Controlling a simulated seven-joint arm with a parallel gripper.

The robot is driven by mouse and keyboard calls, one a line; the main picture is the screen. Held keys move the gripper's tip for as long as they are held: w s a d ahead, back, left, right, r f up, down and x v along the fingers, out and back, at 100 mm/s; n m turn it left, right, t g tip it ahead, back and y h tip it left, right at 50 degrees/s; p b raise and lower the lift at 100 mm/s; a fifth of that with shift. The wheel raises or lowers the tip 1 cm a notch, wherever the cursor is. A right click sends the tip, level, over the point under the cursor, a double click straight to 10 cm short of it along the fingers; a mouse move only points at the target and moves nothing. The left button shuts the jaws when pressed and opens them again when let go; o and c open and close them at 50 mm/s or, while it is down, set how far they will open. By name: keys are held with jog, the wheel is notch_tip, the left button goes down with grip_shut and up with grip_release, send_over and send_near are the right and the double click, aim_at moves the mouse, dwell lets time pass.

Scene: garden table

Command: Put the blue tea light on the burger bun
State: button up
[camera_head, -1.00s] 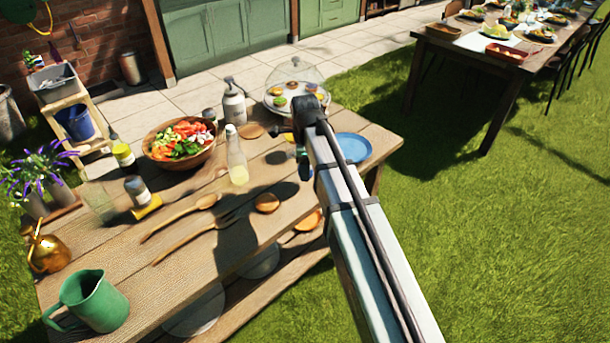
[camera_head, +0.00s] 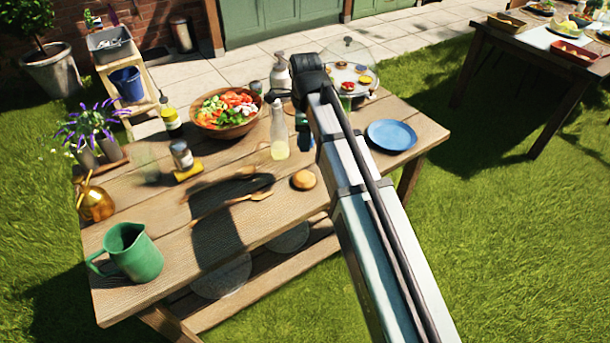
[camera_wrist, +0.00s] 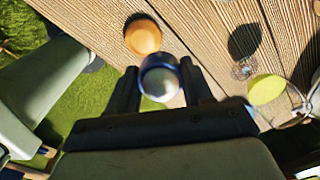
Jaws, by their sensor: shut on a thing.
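The blue tea light (camera_wrist: 147,64) is between the fingers of my gripper (camera_wrist: 160,84) in the wrist view. It has a blue rim and a pale centre, and the gripper is shut on it. The burger bun (camera_wrist: 142,37) is round and golden brown, just beyond the tea light in that view, and uncovered. In the head view the bun (camera_head: 303,179) lies on the wooden table near its front edge, just left of my arm. My fingers and the tea light are not clearly visible there. I cannot tell how high the tea light is.
A bottle of pale drink (camera_head: 279,135) stands just behind the bun. A blue plate (camera_head: 391,135) is right of my arm, and a salad bowl (camera_head: 226,113) is at the back. A wooden spoon (camera_head: 235,203) lies left of the bun. A green jug (camera_head: 133,253) is front left.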

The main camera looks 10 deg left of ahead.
aim_at(303, 176)
jog(key=shift+s+a+r, duration=0.15)
jog(key=shift+s+a, duration=0.05)
jog(key=shift+s, duration=0.25)
jog(key=shift+s+a+r, duration=0.1)
jog(key=shift+s+a, duration=0.1)
jog(key=shift+s, duration=0.2)
jog(key=shift+s+d+f, duration=0.15)
jog(key=shift+s+d, duration=0.25)
jog(key=shift+s, duration=0.15)
jog(key=shift+f, duration=4.9)
jog(key=shift+f, duration=0.15)
jog(key=o, duration=1)
jog(key=shift+r, duration=6.15)
